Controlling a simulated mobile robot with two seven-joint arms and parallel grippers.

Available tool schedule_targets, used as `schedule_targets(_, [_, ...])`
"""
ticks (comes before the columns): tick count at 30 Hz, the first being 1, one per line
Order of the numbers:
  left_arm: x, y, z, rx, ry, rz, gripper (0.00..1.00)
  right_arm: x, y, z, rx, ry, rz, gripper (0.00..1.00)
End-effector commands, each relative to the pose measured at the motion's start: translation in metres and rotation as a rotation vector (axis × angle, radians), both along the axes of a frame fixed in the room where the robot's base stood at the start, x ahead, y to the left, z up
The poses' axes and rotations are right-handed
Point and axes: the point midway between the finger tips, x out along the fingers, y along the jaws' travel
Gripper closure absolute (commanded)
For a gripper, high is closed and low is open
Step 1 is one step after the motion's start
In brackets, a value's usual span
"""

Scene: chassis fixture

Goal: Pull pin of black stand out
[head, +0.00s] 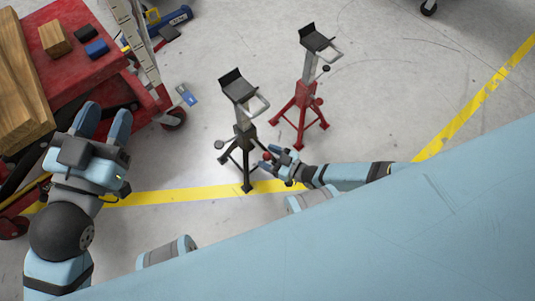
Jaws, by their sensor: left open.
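The black stand (245,133) stands upright on its splayed legs near the middle of the head view, with a flat black top. A small red ball-like knob (267,156) shows at its right side, and a grey round knob (219,145) shows at its left. I take the red one to be the pin's end. My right gripper (272,155) is at the red knob, its fingers very close to it; whether they grip it is too small to tell. My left gripper (106,112) is open and empty, well to the left of the stand, beside the red cart.
A red stand (304,95) stands just behind and right of the black one. A red cart (75,62) with wooden blocks (54,39) fills the upper left. Yellow floor lines (180,196) cross the grey floor.

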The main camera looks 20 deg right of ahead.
Motion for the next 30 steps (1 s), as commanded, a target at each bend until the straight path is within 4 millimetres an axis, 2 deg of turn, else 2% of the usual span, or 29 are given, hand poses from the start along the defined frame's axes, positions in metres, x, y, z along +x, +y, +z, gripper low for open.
schedule_targets(1, [0.0, 0.0, 0.0, 0.0, 0.0, 0.0, 0.57, 0.0, 0.0, 0.0, 0.0, 0.0, 0.0, 0.26])
schedule_targets(4, [0.0, 0.0, 0.0, 0.001, -0.001, 0.0, 0.57, 0.0, 0.0, 0.0, 0.0, 0.0, 0.0, 0.03])
schedule_targets(5, [0.0, 0.0, 0.0, 0.001, -0.001, 0.0, 0.57, 0.0, 0.0, 0.0, 0.0, 0.0, 0.0, 0.0])
schedule_targets(13, [0.0, 0.001, 0.002, 0.005, -0.001, 0.001, 0.57, -0.005, -0.001, 0.0, 0.0, 0.001, 0.0, 0.0])
schedule_targets(24, [0.0, 0.0, 0.02, 0.004, 0.0, 0.0, 0.57, -0.056, -0.02, 0.001, 0.0, 0.004, 0.0, 0.0])
schedule_targets(30, [0.0, 0.0, 0.023, 0.003, 0.001, 0.0, 0.57, -0.074, -0.027, 0.0, 0.0, 0.001, 0.0, 0.0])
